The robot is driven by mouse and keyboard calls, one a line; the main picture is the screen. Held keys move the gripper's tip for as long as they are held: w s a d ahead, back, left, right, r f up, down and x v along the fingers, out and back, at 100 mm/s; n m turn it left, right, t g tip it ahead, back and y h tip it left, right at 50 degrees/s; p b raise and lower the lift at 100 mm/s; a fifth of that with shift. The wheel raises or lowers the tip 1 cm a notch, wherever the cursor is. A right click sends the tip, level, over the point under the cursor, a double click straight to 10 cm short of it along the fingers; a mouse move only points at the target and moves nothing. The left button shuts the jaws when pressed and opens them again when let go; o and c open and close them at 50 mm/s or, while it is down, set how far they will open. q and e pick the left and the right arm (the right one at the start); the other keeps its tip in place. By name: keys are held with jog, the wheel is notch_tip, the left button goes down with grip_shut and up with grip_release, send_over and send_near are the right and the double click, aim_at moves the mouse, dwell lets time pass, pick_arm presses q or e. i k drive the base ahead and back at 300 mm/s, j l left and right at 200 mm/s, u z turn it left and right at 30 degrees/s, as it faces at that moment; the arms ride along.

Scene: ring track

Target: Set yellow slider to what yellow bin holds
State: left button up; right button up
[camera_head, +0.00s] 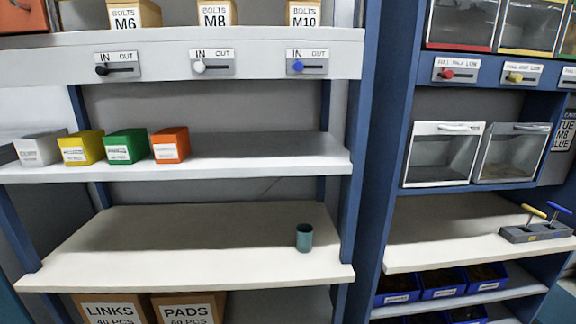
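The yellow slider (515,77) is a yellow knob in a grey plate on the blue rail at the upper right. Its knob sits near the left end of its slot; the small label above seems to read FULL HALF LOW. Directly above is a clear-fronted bin with a yellow lower edge (522,51); its top is cut off, and I cannot tell what is in it. A small open yellow box (82,148) also stands on the left middle shelf; its label is too small to read and its inside is not clear. Neither of my grippers is in view.
A red slider (446,74) is left of the yellow one, under a red-edged bin (458,45). Two clear-fronted bins (443,155) hang below. A grey block with yellow and blue handles (537,232) and a teal cup (304,238) stand on lower shelves.

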aim_at(515, 78)
jog(key=z, duration=1.35)
